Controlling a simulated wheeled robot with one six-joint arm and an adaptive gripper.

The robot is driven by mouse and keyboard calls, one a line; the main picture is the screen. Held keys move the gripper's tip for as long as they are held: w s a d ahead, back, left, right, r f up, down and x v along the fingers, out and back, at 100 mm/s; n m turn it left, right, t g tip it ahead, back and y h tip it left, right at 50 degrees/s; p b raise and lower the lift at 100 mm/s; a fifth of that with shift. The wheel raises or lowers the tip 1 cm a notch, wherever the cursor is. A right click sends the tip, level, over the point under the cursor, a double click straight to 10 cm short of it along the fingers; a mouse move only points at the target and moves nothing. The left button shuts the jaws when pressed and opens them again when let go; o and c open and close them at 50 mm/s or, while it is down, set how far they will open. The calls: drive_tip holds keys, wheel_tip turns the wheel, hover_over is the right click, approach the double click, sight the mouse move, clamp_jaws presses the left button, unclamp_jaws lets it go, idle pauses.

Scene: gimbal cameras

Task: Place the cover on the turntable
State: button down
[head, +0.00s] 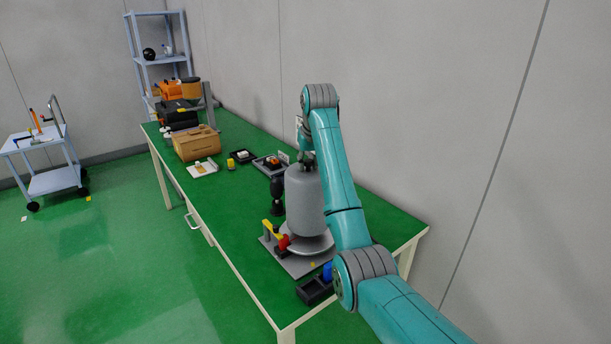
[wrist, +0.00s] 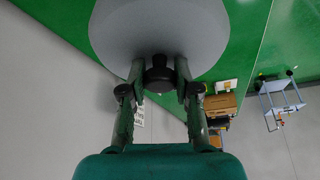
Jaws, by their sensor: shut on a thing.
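The cover is a grey, dome-topped cylinder (head: 304,199) in the head view. It is upright, right over the turntable. The turntable (head: 318,246) shows as a pale round disc on a grey base plate below the cover. I cannot tell whether the cover's lower edge touches the disc. My gripper (head: 307,158) is above the cover, partly hidden by my arm. In the wrist view my gripper (wrist: 159,68) is shut on the black knob (wrist: 159,77) on top of the cover (wrist: 158,28).
A yellow and red clamp (head: 276,234) sits at the base plate's left. A black bin (head: 314,290) with a blue item is in front. A dark upright tool (head: 277,195) stands behind. Farther back on the green table (head: 232,215) are trays and a cardboard box (head: 196,144).

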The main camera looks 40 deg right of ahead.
sight(309, 171)
drive_tip(key=shift+f, duration=2)
drive_tip(key=c, duration=0.8)
unclamp_jaws()
drive_tip(key=shift+f, duration=0.1)
drive_tip(key=shift+c, duration=0.2)
